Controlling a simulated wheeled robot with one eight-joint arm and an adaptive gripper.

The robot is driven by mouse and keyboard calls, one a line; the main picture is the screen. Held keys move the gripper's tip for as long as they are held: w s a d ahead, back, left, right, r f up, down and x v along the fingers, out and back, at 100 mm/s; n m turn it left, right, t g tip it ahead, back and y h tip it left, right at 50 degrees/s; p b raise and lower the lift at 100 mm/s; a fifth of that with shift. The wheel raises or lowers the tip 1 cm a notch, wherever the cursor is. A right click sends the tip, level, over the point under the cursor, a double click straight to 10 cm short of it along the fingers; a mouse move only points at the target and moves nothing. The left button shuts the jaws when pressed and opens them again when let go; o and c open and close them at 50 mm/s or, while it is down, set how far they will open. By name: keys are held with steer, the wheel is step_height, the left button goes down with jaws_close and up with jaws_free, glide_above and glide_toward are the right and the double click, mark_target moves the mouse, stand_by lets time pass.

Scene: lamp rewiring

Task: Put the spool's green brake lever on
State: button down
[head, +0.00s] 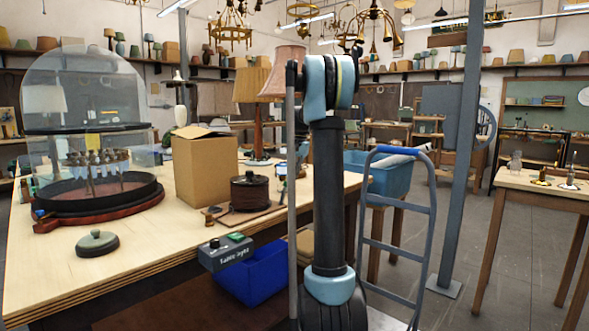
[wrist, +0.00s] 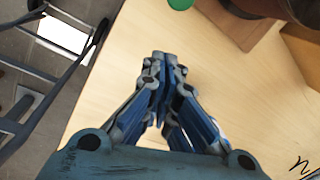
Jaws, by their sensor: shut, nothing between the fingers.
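The spool (head: 249,193), wound in dark brown, stands on a wooden base on the workbench (head: 130,255), right of the cardboard box. In the wrist view the dark round spool (wrist: 262,5) and its brown base (wrist: 233,25) are cut by the top edge. A round green knob (wrist: 180,3), which may be the brake lever's end, shows at that edge beside the base. The rest of it is out of frame, so I cannot tell the lever's position. My gripper (wrist: 161,56) is shut and empty above bare bench, apart from the knob. My arm largely hides it in the head view.
A cardboard box (head: 205,167) and a glass dome (head: 85,90) on a red base stand left of the spool. A switch box (head: 225,252) with a green button hangs on the bench front. A hand truck (head: 395,235) stands right of my arm.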

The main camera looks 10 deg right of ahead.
mark_target(284, 193)
steer(key=shift+a+f, duration=0.1)
steer(key=shift+f, duration=0.75)
steer(key=shift+s+a+f, duration=0.1)
steer(key=shift+s+a, duration=0.1)
steer(key=shift+a, duration=0.05)
steer(key=shift+s+a+r, duration=0.35)
steer(key=shift+s, duration=0.35)
steer(key=shift+s+a+r, duration=0.35)
steer(key=shift+s, duration=0.3)
steer(key=shift+d, duration=0.15)
steer(key=shift+s, duration=0.15)
